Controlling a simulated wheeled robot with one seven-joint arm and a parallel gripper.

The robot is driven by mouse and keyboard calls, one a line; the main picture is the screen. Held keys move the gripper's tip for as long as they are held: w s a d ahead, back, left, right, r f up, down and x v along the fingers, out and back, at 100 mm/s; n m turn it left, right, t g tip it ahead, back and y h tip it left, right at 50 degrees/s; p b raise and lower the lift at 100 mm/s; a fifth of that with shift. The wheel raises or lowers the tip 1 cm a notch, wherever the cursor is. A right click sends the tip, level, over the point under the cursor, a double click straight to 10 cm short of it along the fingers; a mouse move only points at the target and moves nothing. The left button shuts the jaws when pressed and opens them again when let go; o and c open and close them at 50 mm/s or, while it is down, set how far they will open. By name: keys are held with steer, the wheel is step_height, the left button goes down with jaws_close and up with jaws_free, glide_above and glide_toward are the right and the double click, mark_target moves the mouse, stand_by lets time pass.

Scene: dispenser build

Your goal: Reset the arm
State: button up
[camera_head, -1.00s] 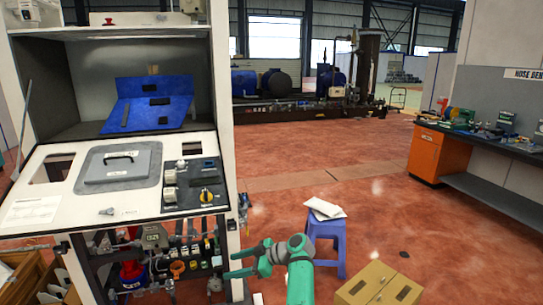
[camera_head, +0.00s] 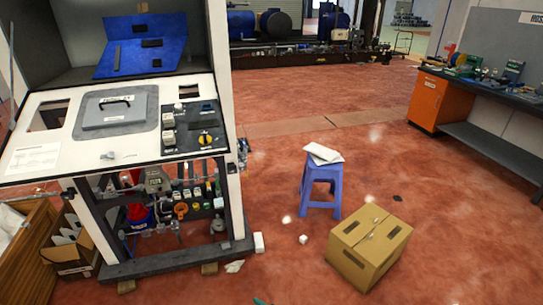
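Only a small teal sliver shows at the bottom edge of the head view, left of centre. It has the colour of my arm, and I cannot tell which part it is. The rest of my arm and my gripper are out of the frame, so whether the gripper is open or shut does not show. The white dispenser cabinet (camera_head: 60,133) stands at the left, with a grey lidded hatch (camera_head: 117,109) and a switch panel (camera_head: 197,128) on its sloping top. A blue panel (camera_head: 140,50) leans in its upper bay.
A blue stool (camera_head: 320,186) with white papers (camera_head: 323,153) stands right of the cabinet. A closed cardboard box (camera_head: 368,245) sits in front of it. An orange-fronted workbench (camera_head: 428,102) is at the right. Open floor (camera_head: 450,200) lies between the stool and bench.

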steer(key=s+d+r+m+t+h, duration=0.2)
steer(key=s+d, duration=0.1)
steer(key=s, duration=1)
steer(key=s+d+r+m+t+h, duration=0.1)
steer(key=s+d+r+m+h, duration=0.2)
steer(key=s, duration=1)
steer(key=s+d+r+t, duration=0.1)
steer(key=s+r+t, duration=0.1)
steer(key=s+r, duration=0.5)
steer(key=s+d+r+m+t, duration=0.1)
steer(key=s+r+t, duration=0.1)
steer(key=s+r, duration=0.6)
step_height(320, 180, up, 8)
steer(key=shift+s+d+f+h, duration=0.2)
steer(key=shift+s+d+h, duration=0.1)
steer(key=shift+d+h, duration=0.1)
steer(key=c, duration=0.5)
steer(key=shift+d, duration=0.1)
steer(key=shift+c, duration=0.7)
